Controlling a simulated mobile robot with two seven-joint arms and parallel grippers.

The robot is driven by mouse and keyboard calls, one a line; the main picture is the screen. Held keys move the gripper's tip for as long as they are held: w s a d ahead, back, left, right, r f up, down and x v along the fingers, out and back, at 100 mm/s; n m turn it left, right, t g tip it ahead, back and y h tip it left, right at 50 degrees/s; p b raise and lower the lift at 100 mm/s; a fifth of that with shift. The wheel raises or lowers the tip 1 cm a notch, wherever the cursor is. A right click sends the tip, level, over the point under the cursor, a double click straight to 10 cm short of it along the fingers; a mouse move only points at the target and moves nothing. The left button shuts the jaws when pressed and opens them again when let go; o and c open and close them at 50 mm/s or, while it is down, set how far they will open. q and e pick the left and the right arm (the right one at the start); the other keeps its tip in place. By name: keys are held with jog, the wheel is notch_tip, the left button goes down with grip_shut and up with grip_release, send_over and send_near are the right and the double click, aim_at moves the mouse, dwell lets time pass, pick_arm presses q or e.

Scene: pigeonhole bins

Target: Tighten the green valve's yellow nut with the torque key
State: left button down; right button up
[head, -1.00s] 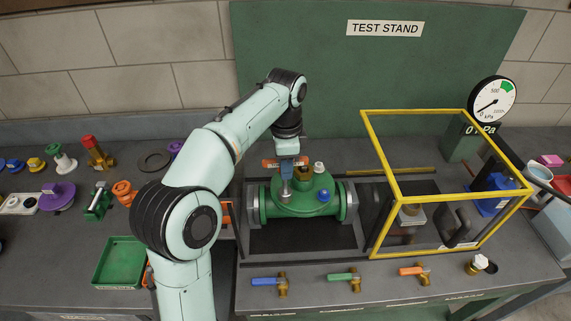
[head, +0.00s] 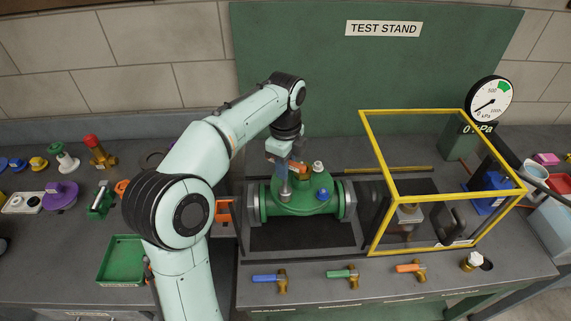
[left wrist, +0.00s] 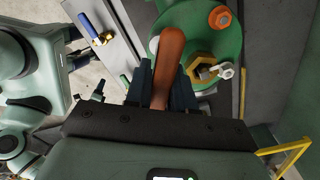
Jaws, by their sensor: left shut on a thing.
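The green valve (head: 290,209) lies on its side in the test stand, with a blue cap and a white cap on top. My left gripper (head: 281,163) is above the valve's upper left part, pointing down. It is shut on the torque key's orange handle (left wrist: 167,62). A grey metal shaft (head: 285,187) stands below the gripper, reaching down to the valve. In the left wrist view the yellow nut (left wrist: 203,72) sits right of the handle, with a pale metal hex end beside it. Whether the key's socket sits on a nut is hidden. My right gripper is not in view.
A yellow-framed guard (head: 415,197) stands right of the valve. Several coloured-handled taps, including a blue one (head: 270,278), line the front edge. A pressure gauge (head: 490,99) is behind at right. A green tray (head: 122,261) and loose parts lie at left.

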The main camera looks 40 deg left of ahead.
pick_arm(q)
jog(key=shift+r, duration=0.15)
jog(key=shift+r, duration=3.45)
jog(key=n, duration=0.7)
jog(key=shift+n, duration=0.4)
